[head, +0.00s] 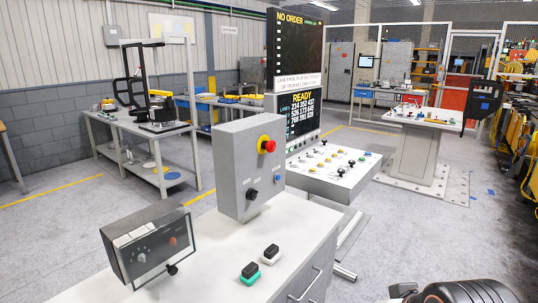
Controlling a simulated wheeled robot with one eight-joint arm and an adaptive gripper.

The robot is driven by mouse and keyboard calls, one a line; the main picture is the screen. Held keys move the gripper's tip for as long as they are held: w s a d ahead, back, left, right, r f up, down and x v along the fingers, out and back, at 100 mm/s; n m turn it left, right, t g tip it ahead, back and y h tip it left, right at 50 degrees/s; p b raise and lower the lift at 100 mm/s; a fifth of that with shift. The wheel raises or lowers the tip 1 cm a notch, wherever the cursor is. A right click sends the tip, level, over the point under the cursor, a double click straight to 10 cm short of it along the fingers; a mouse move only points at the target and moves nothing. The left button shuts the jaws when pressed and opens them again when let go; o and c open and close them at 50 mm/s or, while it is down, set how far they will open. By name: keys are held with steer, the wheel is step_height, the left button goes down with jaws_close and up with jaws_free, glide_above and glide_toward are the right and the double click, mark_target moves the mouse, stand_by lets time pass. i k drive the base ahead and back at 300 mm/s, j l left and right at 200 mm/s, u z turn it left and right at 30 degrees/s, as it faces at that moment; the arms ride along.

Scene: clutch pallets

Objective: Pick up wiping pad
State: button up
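Two small block-shaped pads sit on the white cabinet top (200,262) at the lower middle of the head view. One pad (250,271) has a black upper part and a teal base. The other pad (271,254) has a black upper part and a white base, and sits just behind and to the right of the teal one. Both lie flat and look apart. I cannot tell which is the wiping pad the task names. A dark rounded part of my arm shows at the bottom right edge; my gripper's fingers are not visible.
A grey control box (236,165) with a red emergency button stands behind the pads. A glass-fronted box (147,243) stands to their left. A sloped button console (333,172) and screens (298,113) lie behind. Floor (420,235) at the right is open.

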mark_target(271, 254)
steer(key=z, duration=3.65)
steer(key=u, duration=4.15)
steer(key=i+l+u, duration=0.1)
steer(key=i+u, duration=0.35)
steer(key=k, duration=0.1)
